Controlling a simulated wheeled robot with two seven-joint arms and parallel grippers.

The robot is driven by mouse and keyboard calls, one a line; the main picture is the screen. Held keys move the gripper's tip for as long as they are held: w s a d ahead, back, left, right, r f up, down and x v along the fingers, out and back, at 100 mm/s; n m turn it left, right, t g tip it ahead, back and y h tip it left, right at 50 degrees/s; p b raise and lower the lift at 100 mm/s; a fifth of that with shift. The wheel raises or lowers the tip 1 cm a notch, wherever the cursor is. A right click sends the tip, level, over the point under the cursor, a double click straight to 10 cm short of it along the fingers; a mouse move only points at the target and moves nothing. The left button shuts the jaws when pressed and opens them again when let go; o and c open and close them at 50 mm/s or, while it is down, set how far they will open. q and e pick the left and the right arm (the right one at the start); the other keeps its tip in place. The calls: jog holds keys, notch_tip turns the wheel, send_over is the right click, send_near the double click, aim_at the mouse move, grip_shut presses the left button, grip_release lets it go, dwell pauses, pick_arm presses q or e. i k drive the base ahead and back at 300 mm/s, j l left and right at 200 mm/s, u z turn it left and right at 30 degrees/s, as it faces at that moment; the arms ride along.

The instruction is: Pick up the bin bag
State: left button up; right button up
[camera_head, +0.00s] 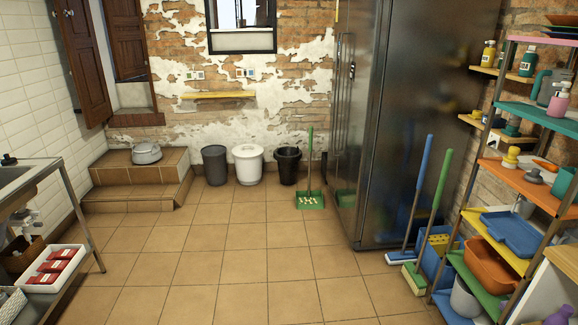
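I cannot make out a bin bag for certain in the head view. Three bins stand in a row on the floor against the far brick wall: a dark grey bin (215,168), a white bin (248,166) and a black bin (287,168). The black bin has a dark, uneven rim; I cannot tell whether a bag lines it. What lies inside the bins is too small to tell. Neither of my grippers is in view.
A green long-handled dustpan (310,202) stands right of the black bin. A tall dark fridge (400,110), brooms (412,258) and a loaded shelf rack (540,180) are right. A tiled step (130,185) and metal table (60,185) are left. The middle floor is clear.

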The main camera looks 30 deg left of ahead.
aim_at(287, 158)
jog(key=i+j+u, duration=0.6)
jog(key=i, duration=0.4)
jog(key=i+j+u, duration=0.3)
jog(key=i, duration=0.25)
jog(key=i+u, duration=0.3)
jog(key=i, duration=2.15)
